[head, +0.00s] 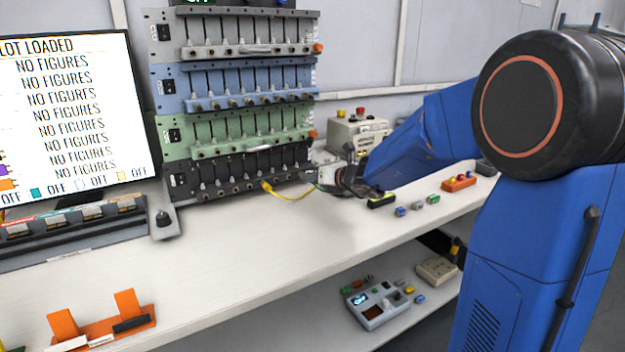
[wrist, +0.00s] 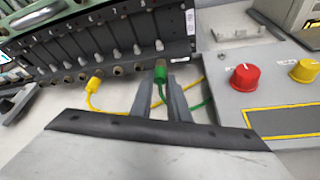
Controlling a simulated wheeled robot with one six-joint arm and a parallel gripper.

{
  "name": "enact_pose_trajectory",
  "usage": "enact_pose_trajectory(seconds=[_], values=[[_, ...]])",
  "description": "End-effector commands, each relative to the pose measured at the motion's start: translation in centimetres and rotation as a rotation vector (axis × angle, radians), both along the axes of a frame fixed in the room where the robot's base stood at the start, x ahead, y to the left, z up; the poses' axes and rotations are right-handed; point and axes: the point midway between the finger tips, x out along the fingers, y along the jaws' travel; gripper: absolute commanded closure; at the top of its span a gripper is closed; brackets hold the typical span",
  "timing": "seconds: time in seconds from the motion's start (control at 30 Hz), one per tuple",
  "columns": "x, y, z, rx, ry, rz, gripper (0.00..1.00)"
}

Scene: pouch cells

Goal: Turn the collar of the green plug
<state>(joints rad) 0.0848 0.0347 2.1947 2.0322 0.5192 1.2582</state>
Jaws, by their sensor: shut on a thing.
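The green plug (wrist: 160,73) sits at the right end of the socket row on the black module (wrist: 130,45) in the wrist view. Its green cable (wrist: 193,106) hangs below and loops to the right. My gripper (wrist: 167,80) is shut on the green plug, with its fingers on either side of it. The fingers hide part of the plug and its cable. In the head view my gripper (head: 332,178) is at the lower right end of the black module (head: 215,180), and the plug cannot be made out there.
A yellow plug (wrist: 95,84) with a yellow cable sits left of the green plug. A grey box with a red knob (wrist: 244,77) and a yellow knob (wrist: 304,70) stands close on the right. The white bench (head: 260,240) is clear in front.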

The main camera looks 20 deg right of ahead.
Motion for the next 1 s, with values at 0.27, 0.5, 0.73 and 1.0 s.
enact_pose_trajectory(seconds=[0.27,0.5,0.73,1.0], values=[[-0.03,0.08,0.03,-0.046,-0.012,-0.001,1.00],[-0.10,0.30,0.12,-0.158,-0.043,0.001,1.00],[-0.15,0.47,0.14,-0.282,-0.075,-0.001,1.00],[-0.18,0.62,0.10,-0.403,-0.108,0.001,1.00]])
